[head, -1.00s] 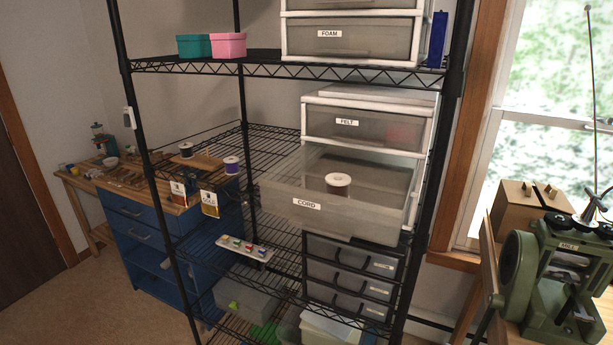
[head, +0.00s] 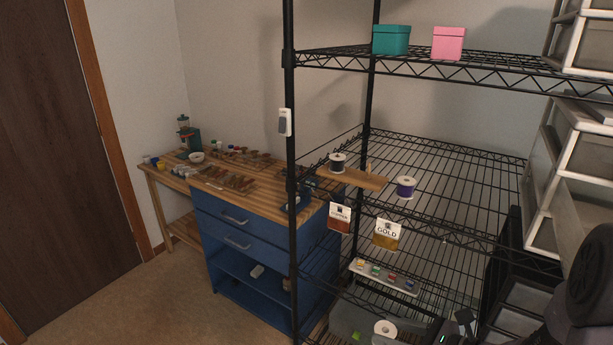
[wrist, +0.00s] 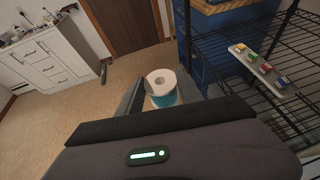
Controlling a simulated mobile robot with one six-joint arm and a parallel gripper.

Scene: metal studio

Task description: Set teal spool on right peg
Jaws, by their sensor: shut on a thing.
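The teal spool (wrist: 163,97), with a white top flange, is held between the fingers of my gripper (wrist: 161,101) in the wrist view. Its white top (head: 385,328) also shows low in the head view, below the shelf with the pegs. A wooden peg board (head: 352,178) lies on the middle wire shelf. A dark spool (head: 338,161) sits on its left end. The right peg (head: 368,166) appears as a short, bare upright on the board. My gripper is below and in front of the board, with the spool roughly upright.
A purple spool (head: 405,187) stands right of the board. COPPER (head: 339,217) and GOLD (head: 387,235) tags hang at the shelf's front edge. A small rack of coloured pieces (head: 385,277) lies on the shelf below. A black post (head: 291,200) stands left; white drawers (head: 553,165) stand right.

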